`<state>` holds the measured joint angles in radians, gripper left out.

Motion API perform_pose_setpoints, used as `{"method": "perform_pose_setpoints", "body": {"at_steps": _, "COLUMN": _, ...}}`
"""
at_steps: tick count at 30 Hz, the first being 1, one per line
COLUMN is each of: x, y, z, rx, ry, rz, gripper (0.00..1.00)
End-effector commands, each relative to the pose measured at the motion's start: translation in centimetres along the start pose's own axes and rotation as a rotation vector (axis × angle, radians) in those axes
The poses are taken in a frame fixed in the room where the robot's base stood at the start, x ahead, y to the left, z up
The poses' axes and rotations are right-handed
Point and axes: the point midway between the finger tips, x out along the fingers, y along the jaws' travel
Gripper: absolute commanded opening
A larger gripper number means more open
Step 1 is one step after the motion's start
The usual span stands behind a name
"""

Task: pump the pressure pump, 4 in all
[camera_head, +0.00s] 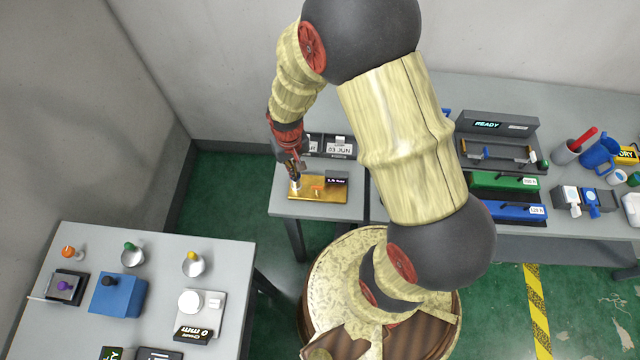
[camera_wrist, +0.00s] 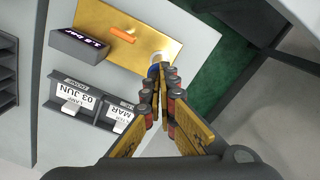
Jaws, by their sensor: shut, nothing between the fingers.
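The pressure pump has a gold base plate (camera_head: 330,194), which also shows in the wrist view (camera_wrist: 165,32). A small dark display with white text (camera_head: 337,181) stands on it; it also shows in the wrist view (camera_wrist: 80,46), but its digits are too small to read surely. A short orange piece (camera_wrist: 122,34) lies on the plate. My gripper (camera_head: 294,182) is shut and empty, pointing down at the plate's left end. In the wrist view its fingertips (camera_wrist: 163,72) partly hide a white and blue part (camera_wrist: 156,62) of the pump. I cannot tell whether they touch it.
Date blocks (camera_head: 338,146) stand just behind the pump. A grey unit reading READY (camera_head: 497,125) and green and blue trays (camera_head: 505,182) are to the right. A separate table (camera_head: 150,240) with several knobs is at the lower left. Green floor lies between the tables.

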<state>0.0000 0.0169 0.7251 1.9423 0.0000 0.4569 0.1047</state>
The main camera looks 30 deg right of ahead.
Motion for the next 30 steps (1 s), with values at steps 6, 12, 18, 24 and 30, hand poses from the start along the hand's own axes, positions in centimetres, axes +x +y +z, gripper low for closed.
{"method": "perform_pose_setpoints", "body": {"at_steps": 6, "x": -1.3, "y": 0.0, "z": 0.1, "rx": 0.000, "ry": -0.002, "rz": 0.000, "gripper": 0.00}}
{"method": "perform_pose_setpoints", "body": {"at_steps": 12, "x": -2.4, "y": 0.0, "z": 0.1, "rx": 0.000, "ry": -0.002, "rz": 0.000, "gripper": 0.00}}
{"method": "perform_pose_setpoints", "body": {"at_steps": 18, "x": -3.5, "y": 0.0, "z": 0.0, "rx": 0.000, "ry": -0.001, "rz": 0.000, "gripper": 0.00}}
{"method": "perform_pose_setpoints", "body": {"at_steps": 24, "x": -3.8, "y": 0.0, "z": 0.0, "rx": 0.000, "ry": -0.001, "rz": 0.000, "gripper": 0.00}}
{"method": "perform_pose_setpoints", "body": {"at_steps": 30, "x": -3.8, "y": 0.0, "z": 0.0, "rx": 0.000, "ry": -0.001, "rz": 0.000, "gripper": 0.00}}
